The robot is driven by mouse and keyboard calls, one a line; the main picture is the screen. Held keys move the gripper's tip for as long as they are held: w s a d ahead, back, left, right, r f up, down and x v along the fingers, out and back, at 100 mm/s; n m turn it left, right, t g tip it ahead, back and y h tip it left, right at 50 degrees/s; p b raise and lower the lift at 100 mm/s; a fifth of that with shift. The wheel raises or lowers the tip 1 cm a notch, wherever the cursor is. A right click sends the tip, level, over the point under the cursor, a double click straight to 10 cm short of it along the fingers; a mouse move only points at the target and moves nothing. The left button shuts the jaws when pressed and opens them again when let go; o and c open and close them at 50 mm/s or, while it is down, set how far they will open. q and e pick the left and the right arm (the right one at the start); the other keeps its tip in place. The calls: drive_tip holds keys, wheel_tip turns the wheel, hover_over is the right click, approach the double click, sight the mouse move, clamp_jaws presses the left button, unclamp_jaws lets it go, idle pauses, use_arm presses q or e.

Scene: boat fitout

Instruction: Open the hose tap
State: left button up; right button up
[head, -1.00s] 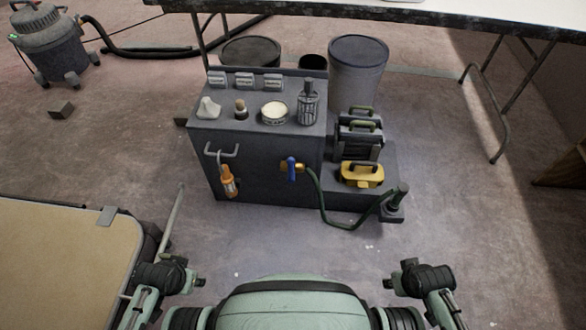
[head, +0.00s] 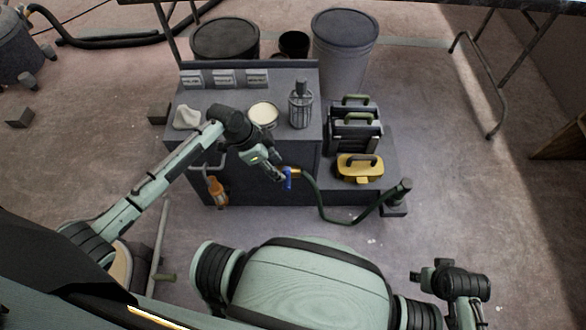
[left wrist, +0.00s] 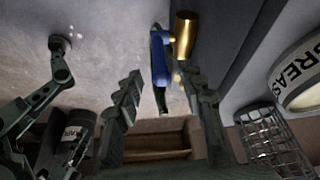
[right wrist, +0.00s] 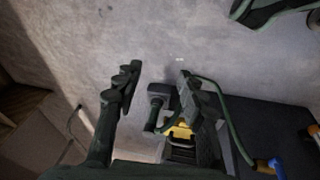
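The hose tap has a brass body (head: 293,171) and a blue lever (head: 288,181) on the front of the grey cabinet. A dark green hose (head: 318,207) runs from it to the right. In the left wrist view the blue lever (left wrist: 160,60) hangs beside the brass body (left wrist: 185,32). My left gripper (head: 281,174) is close by the tap, at its left in the head view. Its fingers are open, with the lever between or just beyond the tips; contact cannot be told. My right gripper (head: 422,278) is open and empty, low at the right, away from the cabinet.
On the cabinet top (head: 230,105) stand a white-lidded tin (head: 263,115) and a wire basket (head: 300,105). An orange tool (head: 216,192) hangs at the front left. Floor at right is clear.

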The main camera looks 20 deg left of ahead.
sight(287, 177)
use_arm(q)
drive_tip(key=b+x, duration=0.1)
drive_tip(key=x, duration=0.5)
drive_tip(key=shift+d+f, duration=0.1)
drive_tip(key=shift+f, duration=0.05)
drive_tip(key=shift+d+f, duration=0.15)
drive_tip(key=shift+f, duration=0.35)
clamp_jaws()
use_arm(e)
wheel_tip(287, 177, up, 3)
drive_tip(key=shift+w+d+f, duration=0.1)
drive_tip(key=shift+f, duration=0.1)
use_arm(q)
drive_tip(key=shift+w, duration=0.1)
